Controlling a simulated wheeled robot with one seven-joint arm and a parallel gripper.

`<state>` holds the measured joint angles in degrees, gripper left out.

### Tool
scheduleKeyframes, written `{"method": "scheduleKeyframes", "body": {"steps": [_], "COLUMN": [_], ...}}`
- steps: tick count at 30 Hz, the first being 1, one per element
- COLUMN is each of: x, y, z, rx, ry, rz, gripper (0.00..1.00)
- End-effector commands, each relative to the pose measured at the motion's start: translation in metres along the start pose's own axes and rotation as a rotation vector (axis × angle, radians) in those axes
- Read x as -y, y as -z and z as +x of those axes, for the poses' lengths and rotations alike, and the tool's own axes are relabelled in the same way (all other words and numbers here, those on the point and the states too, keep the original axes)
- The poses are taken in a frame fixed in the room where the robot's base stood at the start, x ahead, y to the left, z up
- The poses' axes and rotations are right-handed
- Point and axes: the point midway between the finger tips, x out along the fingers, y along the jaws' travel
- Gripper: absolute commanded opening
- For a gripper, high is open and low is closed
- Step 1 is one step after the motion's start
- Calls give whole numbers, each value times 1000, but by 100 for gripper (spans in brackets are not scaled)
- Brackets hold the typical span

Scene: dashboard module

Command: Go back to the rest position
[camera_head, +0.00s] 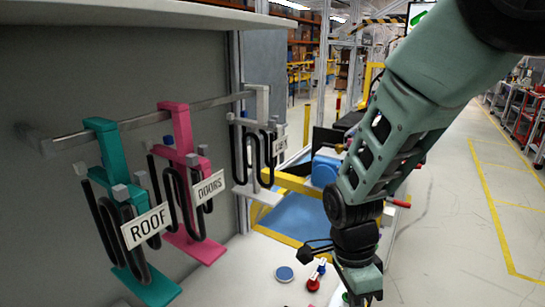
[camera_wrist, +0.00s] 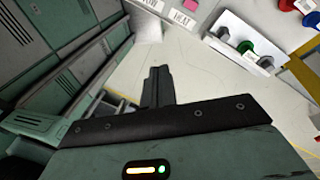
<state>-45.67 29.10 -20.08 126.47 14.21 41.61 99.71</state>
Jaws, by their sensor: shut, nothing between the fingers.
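My gripper (camera_head: 362,288) hangs at the end of my green arm at the bottom of the head view, right of the white worktop; its fingertips are cut off or hidden there. In the wrist view my gripper (camera_wrist: 157,86) shows as dark fingers close together, shut with nothing between them. They point out over a pale surface, and I see no contact with any object.
A teal ROOF hanger (camera_head: 103,152), a pink DOORS hanger (camera_head: 183,140) and a grey hanger (camera_head: 262,105) hang on a rail at the left. A blue disc (camera_head: 284,274) and red piece (camera_head: 313,285) lie on the worktop. Open floor (camera_head: 450,230) lies right.

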Motion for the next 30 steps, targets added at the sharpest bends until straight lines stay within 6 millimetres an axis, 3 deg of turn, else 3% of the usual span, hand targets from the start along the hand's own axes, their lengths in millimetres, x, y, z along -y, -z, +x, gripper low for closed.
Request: {"method": "scheduleKeyframes", "body": {"steps": [8,12,18,24,30], "x": [-68,-100,-134,-148,-148], "y": [-24,-27,-24,-20,-20], "z": [-46,-64,-75,-77,-77], "rx": [101,59,-77,-166,-170], "ry": [115,208,288,301,301], "rz": [-911,-1372,-1895,-2126,-2137], "gripper": [0,0,0,0,0]}}
